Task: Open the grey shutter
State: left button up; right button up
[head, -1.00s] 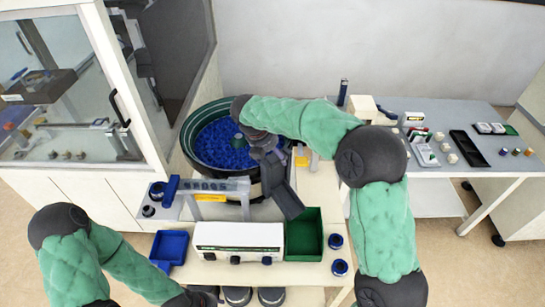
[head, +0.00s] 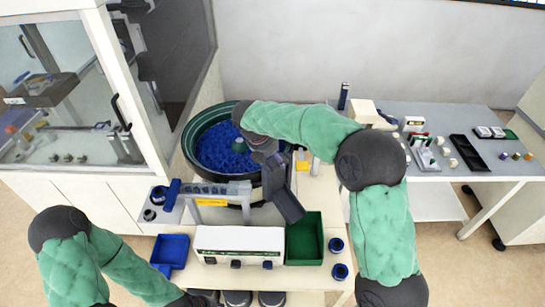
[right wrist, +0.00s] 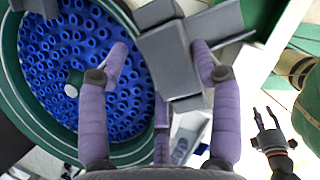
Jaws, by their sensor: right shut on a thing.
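My right gripper (right wrist: 160,50) shows in the right wrist view with its two purple fingers on either side of a grey block (right wrist: 168,62), which I take for the grey shutter, at the bowl's edge. In the head view the right gripper (head: 264,152) reaches down at the right rim of the bowl feeder (head: 187,140), above a dark grey chute (head: 287,205). The wrist partly hides the shutter there. The bowl holds many blue rings (right wrist: 60,60). My left gripper (right wrist: 265,116) shows small in the right wrist view, fingers apart and empty; in the head view it is hard to make out.
A green bin (head: 304,238) stands below the chute. A white control box (head: 238,240) and a blue tray (head: 170,252) stand along the front. A grey frame (head: 215,188) stands before the bowl. A glass cabinet (head: 70,110) is at left, a side table (head: 435,180) at right.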

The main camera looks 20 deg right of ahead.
jog(key=shift+d+r+p, duration=0.15)
jog(key=shift+r+p, duration=1.25)
jog(key=shift+p, duration=0.05)
jog(key=shift+s, duration=0.1)
jog(key=shift+f, duration=0.1)
jog(key=o, duration=1.6)
jog(key=shift+o, duration=0.2)
jog(key=shift+d, duration=0.15)
